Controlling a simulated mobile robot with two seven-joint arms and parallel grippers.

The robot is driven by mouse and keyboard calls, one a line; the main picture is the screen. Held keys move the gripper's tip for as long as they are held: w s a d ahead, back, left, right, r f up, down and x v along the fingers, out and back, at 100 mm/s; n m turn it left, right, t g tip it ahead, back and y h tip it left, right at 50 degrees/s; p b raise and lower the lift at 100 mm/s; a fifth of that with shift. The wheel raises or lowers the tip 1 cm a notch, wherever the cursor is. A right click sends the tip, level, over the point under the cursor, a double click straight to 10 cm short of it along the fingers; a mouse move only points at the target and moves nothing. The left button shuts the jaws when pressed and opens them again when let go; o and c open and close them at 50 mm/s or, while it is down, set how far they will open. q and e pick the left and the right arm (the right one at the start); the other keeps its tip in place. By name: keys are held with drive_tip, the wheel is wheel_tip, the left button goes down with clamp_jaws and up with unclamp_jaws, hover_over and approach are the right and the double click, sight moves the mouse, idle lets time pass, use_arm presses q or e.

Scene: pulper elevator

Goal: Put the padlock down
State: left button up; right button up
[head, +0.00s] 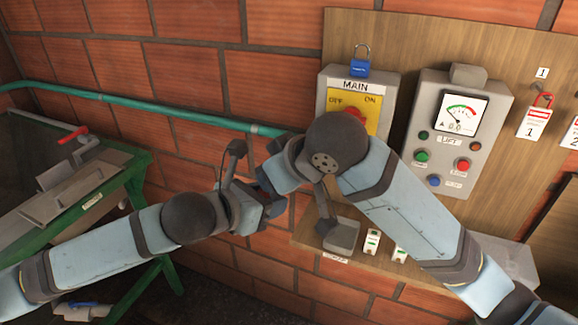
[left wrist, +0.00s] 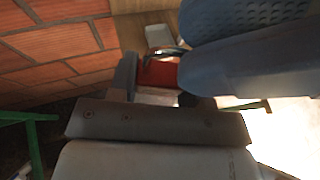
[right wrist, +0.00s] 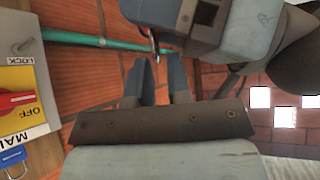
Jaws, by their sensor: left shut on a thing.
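A red padlock (left wrist: 160,72) with a metal shackle sits between the fingers of my left gripper (left wrist: 155,85), which is shut on it. In the head view the left gripper (head: 262,205) is in front of the brick wall, below the green pipe, and the padlock is hidden there. My right gripper (right wrist: 162,82) has its fingers apart, with a gap between them. In the head view the right gripper (head: 275,178) is close against the left one. A metal loop (right wrist: 153,45) shows beyond the right fingers; I cannot tell whether they touch it.
A blue padlock (head: 360,68) is on top of the MAIN switch box (head: 391,86). The LIFT panel (head: 430,105) and red tag (head: 536,117) are on the wooden board. A small grey holder (head: 342,238) is on the lower ledge. A green-framed machine (head: 95,200) stands left.

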drive_tip(key=shift+x, duration=1.2)
clamp_jaws()
use_arm(q)
drive_tip(key=o, duration=1.1)
drive_tip(key=shift+c, duration=0.2)
